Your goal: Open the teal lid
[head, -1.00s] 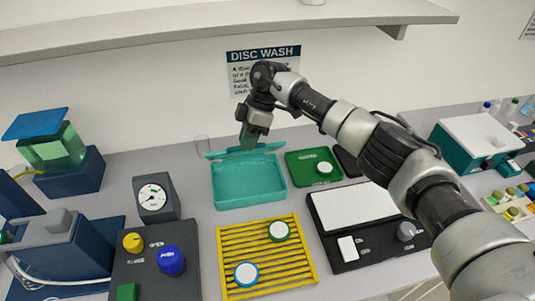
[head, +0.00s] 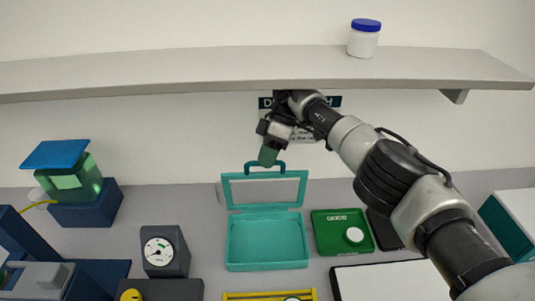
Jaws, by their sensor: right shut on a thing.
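The teal lid (head: 293,175), a frame with a pale panel, stands raised at the back edge of the open teal tray (head: 267,264). A dark teal handle (head: 281,166) arches over the lid's top edge. My right gripper (head: 268,156) reaches down from the upper right and is shut on this handle. The tray below looks empty. My left gripper is out of view.
A shelf (head: 200,76) runs above the arm, with a blue-capped white jar (head: 364,39) on it. A green tray (head: 330,232) stands right of the teal tray. A dial gauge (head: 163,251) stands to the left.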

